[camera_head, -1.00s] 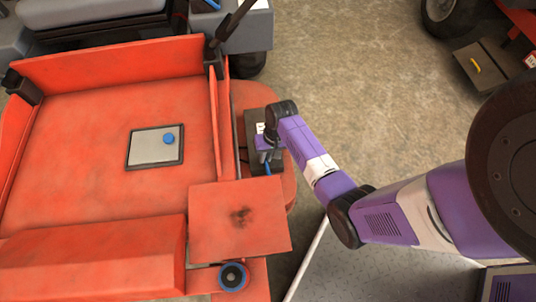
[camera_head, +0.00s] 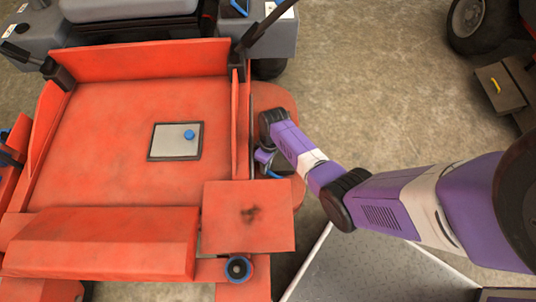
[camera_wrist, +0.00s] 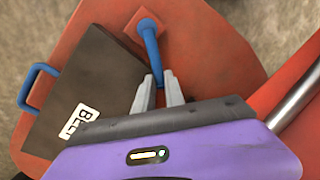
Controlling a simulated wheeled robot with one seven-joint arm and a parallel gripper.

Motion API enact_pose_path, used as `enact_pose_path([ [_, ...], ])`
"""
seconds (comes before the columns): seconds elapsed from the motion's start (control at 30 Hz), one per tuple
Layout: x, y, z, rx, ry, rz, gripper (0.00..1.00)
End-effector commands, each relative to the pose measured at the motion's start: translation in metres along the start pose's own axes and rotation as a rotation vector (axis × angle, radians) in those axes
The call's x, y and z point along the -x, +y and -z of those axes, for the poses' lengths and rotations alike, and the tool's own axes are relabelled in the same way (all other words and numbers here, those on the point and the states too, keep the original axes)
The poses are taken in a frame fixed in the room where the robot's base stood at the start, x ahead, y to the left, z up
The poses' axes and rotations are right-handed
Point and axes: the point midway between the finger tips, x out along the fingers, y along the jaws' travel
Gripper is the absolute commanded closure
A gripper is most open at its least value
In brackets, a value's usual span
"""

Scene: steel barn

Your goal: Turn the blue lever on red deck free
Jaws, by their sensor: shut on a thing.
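The blue lever (camera_wrist: 151,45) stands out from a square mount on the red deck (camera_wrist: 205,40) in the wrist view. Its far end lies between the fingertips of my gripper (camera_wrist: 158,82), which is shut on it. In the head view the rounded edge of the red deck (camera_head: 276,97) shows beside the mower body, and my wrist covers most of the spot. Some blue shows there below my wrist, but I cannot tell which part it is.
A metal bar (camera_wrist: 295,108) runs at the right. In the head view, a grey panel with a blue knob (camera_head: 189,134) sits on the red machine. Concrete floor (camera_head: 375,80) is open beyond.

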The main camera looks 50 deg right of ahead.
Motion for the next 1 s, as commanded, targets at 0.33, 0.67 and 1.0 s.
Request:
enact_pose_path([
  [0.33, -0.0016, -0.0066, -0.0002, 0.089, -0.018, 0.000, 1.00],
  [0.67, -0.0020, -0.0068, -0.0002, 0.095, -0.020, 0.000, 1.00],
  [1.0, -0.0017, -0.0067, 0.0000, 0.094, -0.019, 0.000, 0.64],
])
